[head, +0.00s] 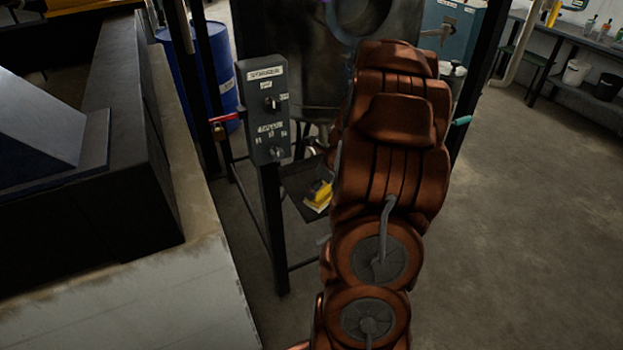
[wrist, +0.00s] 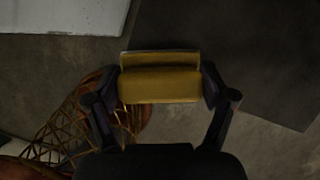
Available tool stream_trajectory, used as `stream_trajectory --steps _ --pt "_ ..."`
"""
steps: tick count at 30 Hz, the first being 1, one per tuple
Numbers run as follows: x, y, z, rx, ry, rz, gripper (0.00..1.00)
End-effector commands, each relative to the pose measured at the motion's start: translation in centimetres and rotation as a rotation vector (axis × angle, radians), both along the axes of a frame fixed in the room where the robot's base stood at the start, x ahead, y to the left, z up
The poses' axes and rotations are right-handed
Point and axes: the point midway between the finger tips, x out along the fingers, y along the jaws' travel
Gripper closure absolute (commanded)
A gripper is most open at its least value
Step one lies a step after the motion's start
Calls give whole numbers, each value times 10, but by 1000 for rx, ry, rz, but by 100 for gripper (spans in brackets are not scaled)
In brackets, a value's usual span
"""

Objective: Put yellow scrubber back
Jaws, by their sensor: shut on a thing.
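My gripper (wrist: 160,88) is shut on the yellow scrubber (wrist: 158,84) in the wrist view, with one dark finger at each end of it. The scrubber is a yellow block with a paler strip along its upper edge. In the head view the yellow scrubber (head: 318,196) shows beside my copper-coloured arm, in front of a dark flat shelf (head: 297,181). My arm hides most of the gripper there. I cannot tell whether the scrubber touches the shelf.
A grey control box (head: 264,110) on a dark post stands left of my arm. A blue barrel (head: 207,70) is behind it. A black-walled structure (head: 90,220) fills the left. A teal handle (head: 461,120) is at the right. Open floor (head: 530,220) lies further right.

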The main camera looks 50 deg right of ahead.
Motion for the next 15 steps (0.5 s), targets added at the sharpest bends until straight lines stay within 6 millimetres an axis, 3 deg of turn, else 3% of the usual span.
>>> stream_trajectory --steps 15 --pt "60 -27 -5 1 1 0 50"
